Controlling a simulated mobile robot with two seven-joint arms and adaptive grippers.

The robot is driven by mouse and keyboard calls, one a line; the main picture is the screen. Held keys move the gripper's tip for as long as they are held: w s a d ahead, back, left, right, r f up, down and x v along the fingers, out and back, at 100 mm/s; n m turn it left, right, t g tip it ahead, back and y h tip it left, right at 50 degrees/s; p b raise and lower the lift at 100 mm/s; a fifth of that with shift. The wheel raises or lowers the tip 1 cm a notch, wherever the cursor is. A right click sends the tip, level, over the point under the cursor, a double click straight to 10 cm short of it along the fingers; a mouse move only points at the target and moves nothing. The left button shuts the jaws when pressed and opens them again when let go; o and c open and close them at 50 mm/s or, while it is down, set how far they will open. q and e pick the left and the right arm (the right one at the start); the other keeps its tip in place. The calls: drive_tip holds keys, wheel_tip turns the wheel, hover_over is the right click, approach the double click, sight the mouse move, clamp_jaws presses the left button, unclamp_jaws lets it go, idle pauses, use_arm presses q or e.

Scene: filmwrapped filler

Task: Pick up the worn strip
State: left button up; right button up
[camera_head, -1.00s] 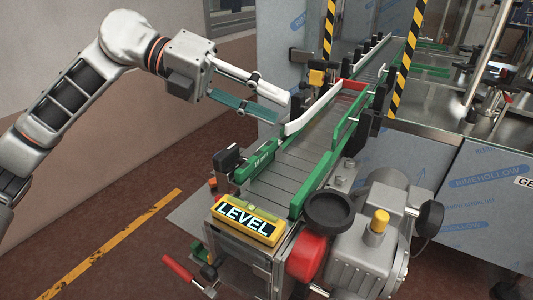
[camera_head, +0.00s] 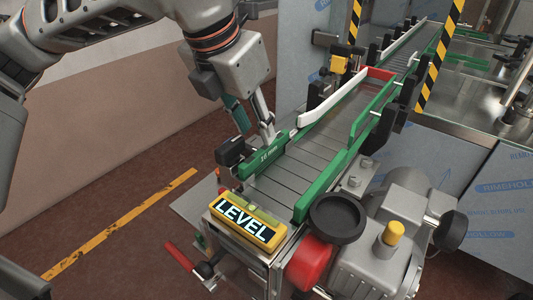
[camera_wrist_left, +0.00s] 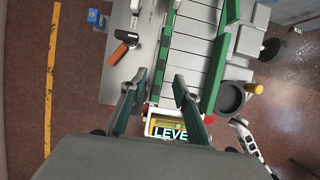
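A short green strip (camera_head: 264,157) with small lettering lies along the left rail of the conveyor, near its close end. I cannot tell for sure that it is the worn strip. My left gripper (camera_head: 254,133) points down at the strip's far end; its fingers are apart. In the left wrist view, the open fingers of the left gripper (camera_wrist_left: 157,92) are on either side of the line of the green strip (camera_wrist_left: 163,55). Nothing is held between them. Whether a finger touches the strip is unclear. My right gripper is out of view.
A yellow level display (camera_head: 245,218) sits at the conveyor's close end. A white rail (camera_head: 335,100) continues behind the strip, and a green rail (camera_head: 330,172) runs opposite. A motor (camera_head: 365,250) with a black knob (camera_head: 338,216) stands right. An orange-handled tool (camera_wrist_left: 126,37) shows in the wrist view.

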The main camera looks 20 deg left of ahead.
sight(264, 148)
use_arm(q)
drive_tip(key=shift+x, duration=3.9)
clamp_jaws()
